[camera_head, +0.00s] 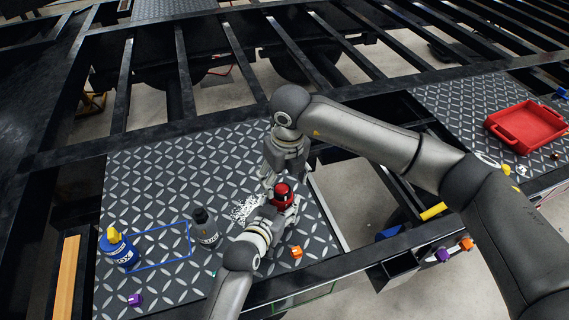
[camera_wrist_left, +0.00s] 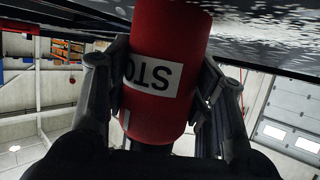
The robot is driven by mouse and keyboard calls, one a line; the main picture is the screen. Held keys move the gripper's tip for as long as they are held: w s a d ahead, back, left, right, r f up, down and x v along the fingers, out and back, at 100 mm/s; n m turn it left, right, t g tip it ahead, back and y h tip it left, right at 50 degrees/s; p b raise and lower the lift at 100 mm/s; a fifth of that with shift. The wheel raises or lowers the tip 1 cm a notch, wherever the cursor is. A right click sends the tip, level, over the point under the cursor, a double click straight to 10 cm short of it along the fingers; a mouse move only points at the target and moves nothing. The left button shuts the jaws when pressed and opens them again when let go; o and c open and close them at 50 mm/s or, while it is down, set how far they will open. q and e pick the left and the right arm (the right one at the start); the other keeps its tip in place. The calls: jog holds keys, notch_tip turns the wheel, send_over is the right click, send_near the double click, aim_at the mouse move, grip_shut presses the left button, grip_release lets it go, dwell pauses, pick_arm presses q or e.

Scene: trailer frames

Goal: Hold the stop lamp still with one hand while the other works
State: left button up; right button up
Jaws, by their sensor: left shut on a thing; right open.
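The stop lamp (camera_head: 283,194) is a red cylinder standing at the middle right of the diamond-plate deck. In the left wrist view the lamp (camera_wrist_left: 165,40) shows a white label with part of the word STOP, upside down. My left gripper (camera_head: 279,210) is shut around the lamp's sides, with one finger on each side in the wrist view (camera_wrist_left: 160,90). My right gripper (camera_head: 274,178) is open and points down just behind the lamp. Whether it touches the lamp is hard to tell.
A dark bottle (camera_head: 206,228) stands left of my left gripper, beside white specks (camera_head: 243,209) on the deck plate (camera_head: 170,180). A blue bottle (camera_head: 119,250), blue outline (camera_head: 160,245), orange block (camera_head: 296,252) and purple block (camera_head: 135,299) are around. A red tray (camera_head: 526,126) is right.

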aim_at(282, 187)
jog(key=shift+w+a+f, duration=0.1)
jog(key=shift+w+f, duration=0.05)
jog(key=shift+f, duration=0.9)
jog(key=shift+w+f, duration=0.1)
jog(key=shift+f, duration=0.95)
jog(key=c, duration=1.1)
jog(key=shift+n, duration=1.2)
jog(key=n, duration=0.4)
jog(key=shift+g+y, duration=0.3)
jog(key=n, duration=0.7)
jog(key=shift+g, duration=0.4)
jog(key=o, duration=1.1)
